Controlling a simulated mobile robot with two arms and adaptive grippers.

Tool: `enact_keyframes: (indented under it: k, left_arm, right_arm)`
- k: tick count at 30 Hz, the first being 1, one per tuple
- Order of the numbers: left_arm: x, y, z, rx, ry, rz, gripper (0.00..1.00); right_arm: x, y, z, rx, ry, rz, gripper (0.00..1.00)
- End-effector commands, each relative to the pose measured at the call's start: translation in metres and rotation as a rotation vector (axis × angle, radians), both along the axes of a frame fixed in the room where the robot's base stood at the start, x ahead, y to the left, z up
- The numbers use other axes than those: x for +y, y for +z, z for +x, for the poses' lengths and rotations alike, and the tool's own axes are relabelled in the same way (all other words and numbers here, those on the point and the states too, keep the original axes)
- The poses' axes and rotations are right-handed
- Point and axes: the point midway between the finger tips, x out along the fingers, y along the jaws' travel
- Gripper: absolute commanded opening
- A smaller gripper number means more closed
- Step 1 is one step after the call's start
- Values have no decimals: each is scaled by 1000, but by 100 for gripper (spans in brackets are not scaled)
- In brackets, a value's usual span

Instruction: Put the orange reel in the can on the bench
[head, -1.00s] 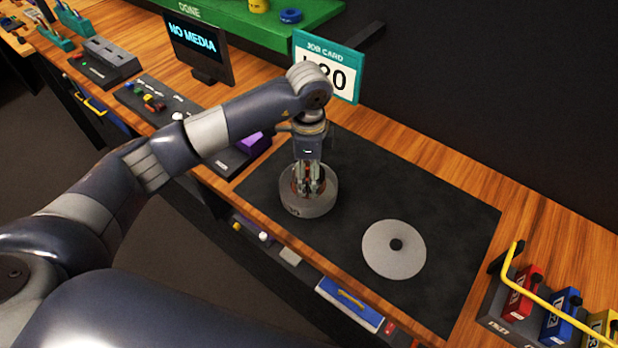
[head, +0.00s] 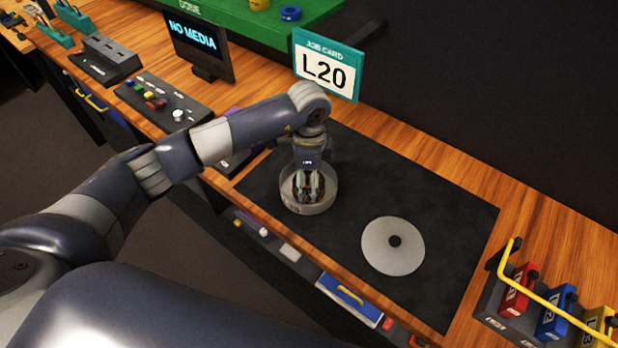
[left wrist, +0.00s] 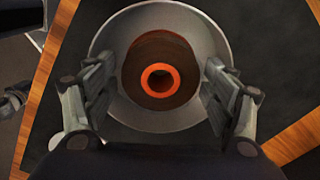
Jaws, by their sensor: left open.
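The can (head: 309,207) is a round grey open tin standing on the dark mat on the bench. Its pale rim and wall also show in the left wrist view (left wrist: 115,35). The orange reel (left wrist: 157,62), dark brown with a bright orange hub, lies inside the can with its hub facing up. My left gripper (head: 307,190) points down into the can. In the left wrist view its fingers (left wrist: 160,95) are spread on either side of the reel, apart from it. In the head view the fingers mostly hide the reel. My right gripper is not in view.
The can's grey round lid (head: 393,262) lies flat on the mat (head: 440,210) to the right. A job card reading L20 (head: 326,68) stands behind. Coloured padlock-like blocks (head: 517,290) sit under a yellow bar at the right. A NO MEDIA screen (head: 196,42) stands at the left.

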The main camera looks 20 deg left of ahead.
Motion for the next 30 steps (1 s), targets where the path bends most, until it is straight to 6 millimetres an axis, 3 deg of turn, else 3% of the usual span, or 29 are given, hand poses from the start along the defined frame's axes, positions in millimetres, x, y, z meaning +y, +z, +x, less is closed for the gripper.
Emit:
enact_keyframes:
  k: [7,21,30]
  left_arm:
    - [0,17,2,-5,1,-1,77]
    - [0,108,1,-3,0,0,77]
    - [0,123,0,0,0,1,77]
  right_arm:
    - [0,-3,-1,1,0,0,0]
    - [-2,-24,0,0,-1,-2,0]
    - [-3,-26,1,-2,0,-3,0]
